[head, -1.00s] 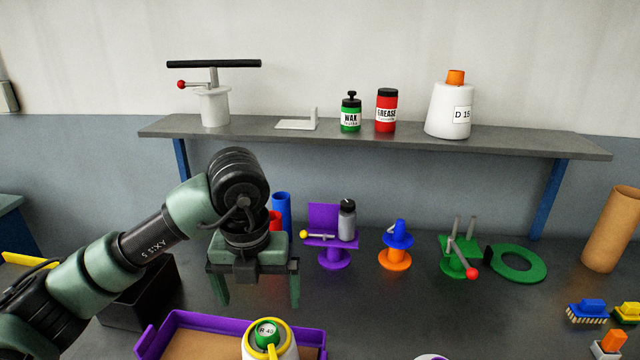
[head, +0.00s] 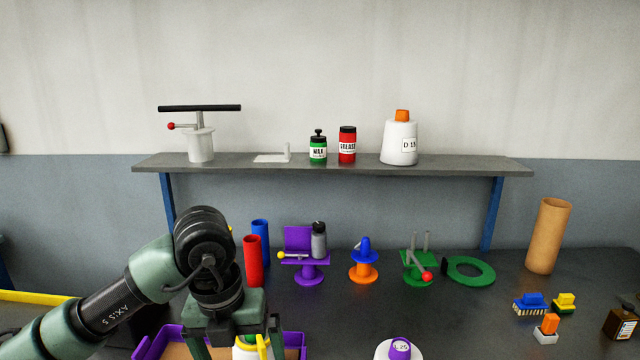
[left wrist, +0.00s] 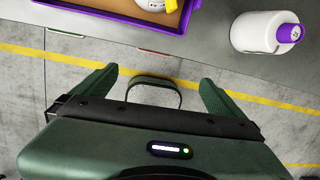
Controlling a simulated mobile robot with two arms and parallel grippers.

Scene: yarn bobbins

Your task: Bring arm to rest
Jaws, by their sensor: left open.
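My left gripper (left wrist: 150,95) is open, and nothing sits between its two green fingers in the left wrist view. That view looks down past the table edge to a grey floor with a yellow line. In the head view my left arm comes in from the lower left, and its gripper (head: 236,345) hangs in front of the purple tray (head: 292,344), partly hiding it and a white bobbin with yellow (head: 246,348). The tray also shows at the top of the left wrist view (left wrist: 130,22). My right gripper is not in view.
A white bobbin with a purple top (head: 400,350) stands right of the tray, near the table edge. Behind are red (head: 253,262) and blue tubes, a purple stand (head: 308,272), an orange-blue spool (head: 363,268) and a green stand. A grey shelf (head: 340,165) runs above.

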